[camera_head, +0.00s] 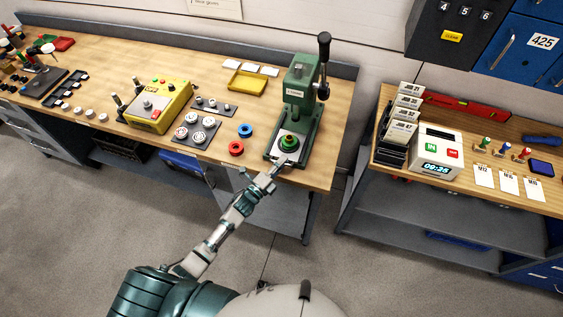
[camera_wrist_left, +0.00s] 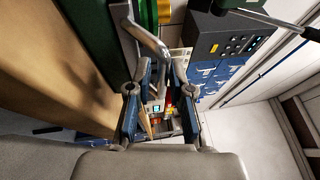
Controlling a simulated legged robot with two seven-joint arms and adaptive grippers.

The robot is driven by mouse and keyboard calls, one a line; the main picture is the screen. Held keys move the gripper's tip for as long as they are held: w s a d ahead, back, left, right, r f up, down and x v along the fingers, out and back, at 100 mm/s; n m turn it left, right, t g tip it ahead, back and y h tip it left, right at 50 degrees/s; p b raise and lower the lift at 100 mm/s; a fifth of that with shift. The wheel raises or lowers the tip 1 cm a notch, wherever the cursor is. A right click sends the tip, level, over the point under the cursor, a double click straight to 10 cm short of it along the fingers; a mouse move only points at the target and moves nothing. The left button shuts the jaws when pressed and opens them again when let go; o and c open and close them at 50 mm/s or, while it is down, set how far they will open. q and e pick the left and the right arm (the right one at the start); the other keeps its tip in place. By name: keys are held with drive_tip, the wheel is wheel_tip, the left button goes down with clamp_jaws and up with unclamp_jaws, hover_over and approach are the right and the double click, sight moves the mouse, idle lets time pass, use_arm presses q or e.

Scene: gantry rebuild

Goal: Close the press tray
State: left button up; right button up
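The green press (camera_head: 301,88) stands at the right end of the left workbench. Its pale tray (camera_head: 280,151) is at its base and bears a round green and black part (camera_head: 289,141). My left gripper (camera_head: 273,172) is at the front of the tray, close to the metal tray handle. In the left wrist view, the curved handle (camera_wrist_left: 151,39) reaches down between the two separated fingers of my left gripper (camera_wrist_left: 156,85). The fingers look open, and I cannot tell whether either touches the handle. My right gripper is not in view.
Red and blue rings (camera_head: 236,148) lie left of the press. A yellow control box (camera_head: 160,106) and a yellow tray (camera_head: 247,83) are farther left. A second bench (camera_head: 450,183) with a time clock (camera_head: 436,151) stands right, across a gap.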

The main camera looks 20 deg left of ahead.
sight(289, 147)
use_arm(q)
drive_tip(key=shift+a, duration=0.15)
clamp_jaws()
drive_tip(key=shift+w, duration=0.3)
drive_tip(key=w+b, duration=0.1)
drive_tip(key=w, duration=0.1)
drive_tip(key=w+b, duration=0.1)
drive_tip(key=shift+w+f+b, duration=0.2)
drive_tip(key=shift+w+b, duration=0.1)
drive_tip(key=shift+w, duration=0.3)
unclamp_jaws()
drive_tip(key=shift+s, duration=0.1)
drive_tip(key=shift+r, duration=0.1)
